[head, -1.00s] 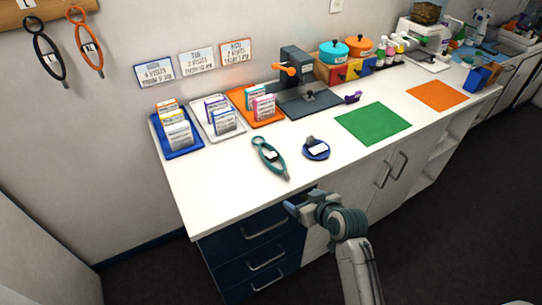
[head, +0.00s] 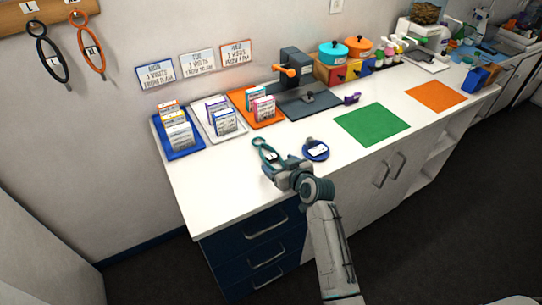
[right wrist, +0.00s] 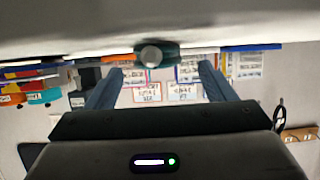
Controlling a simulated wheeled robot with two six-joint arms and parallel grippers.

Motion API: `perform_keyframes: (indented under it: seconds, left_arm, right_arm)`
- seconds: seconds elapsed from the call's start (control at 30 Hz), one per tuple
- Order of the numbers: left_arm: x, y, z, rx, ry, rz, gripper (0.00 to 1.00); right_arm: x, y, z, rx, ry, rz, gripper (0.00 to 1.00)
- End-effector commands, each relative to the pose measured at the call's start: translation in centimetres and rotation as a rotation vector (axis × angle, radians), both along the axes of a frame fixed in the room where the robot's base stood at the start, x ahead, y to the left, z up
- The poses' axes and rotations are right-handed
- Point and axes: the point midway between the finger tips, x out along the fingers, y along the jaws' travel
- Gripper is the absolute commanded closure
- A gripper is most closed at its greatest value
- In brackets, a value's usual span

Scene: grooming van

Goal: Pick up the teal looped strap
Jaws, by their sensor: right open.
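The teal looped strap (head: 261,145) lies on the white counter, with its loop end toward the wall and a white label on it. My right gripper (head: 279,163) is open at its near end and hides that end in the head view. In the right wrist view, the strap (right wrist: 168,50) shows end-on, with a round grey part in front, between the two spread fingers of the gripper (right wrist: 158,72). I cannot tell whether the fingers touch it. My left gripper is not in view.
A blue round item (head: 316,153) lies close to the right of the strap. Blue (head: 187,153), white and orange trays with card packets stand behind. A green mat (head: 372,124) lies to the right. The counter's front left is clear.

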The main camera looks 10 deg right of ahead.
Motion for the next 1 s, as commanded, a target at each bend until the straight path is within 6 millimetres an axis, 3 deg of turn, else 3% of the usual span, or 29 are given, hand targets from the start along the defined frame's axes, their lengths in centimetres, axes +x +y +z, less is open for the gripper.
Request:
perform_keyframes:
  seconds: [0.2,0.53,0.8,1.0]
  left_arm:
    - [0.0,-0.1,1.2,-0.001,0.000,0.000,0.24]
    - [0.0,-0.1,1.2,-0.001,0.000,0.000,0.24]
    - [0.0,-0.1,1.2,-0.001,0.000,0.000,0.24]
    - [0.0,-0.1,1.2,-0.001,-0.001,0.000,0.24]
  right_arm:
    - [2.3,0.6,-1.0,0.001,0.001,0.000,0.24]
    - [2.8,0.8,-1.4,0.000,0.000,-0.001,0.24]
    - [2.7,0.8,-1.4,-0.001,0.001,-0.001,0.75]
    - [2.8,0.8,-1.4,0.000,0.000,-0.001,0.79]
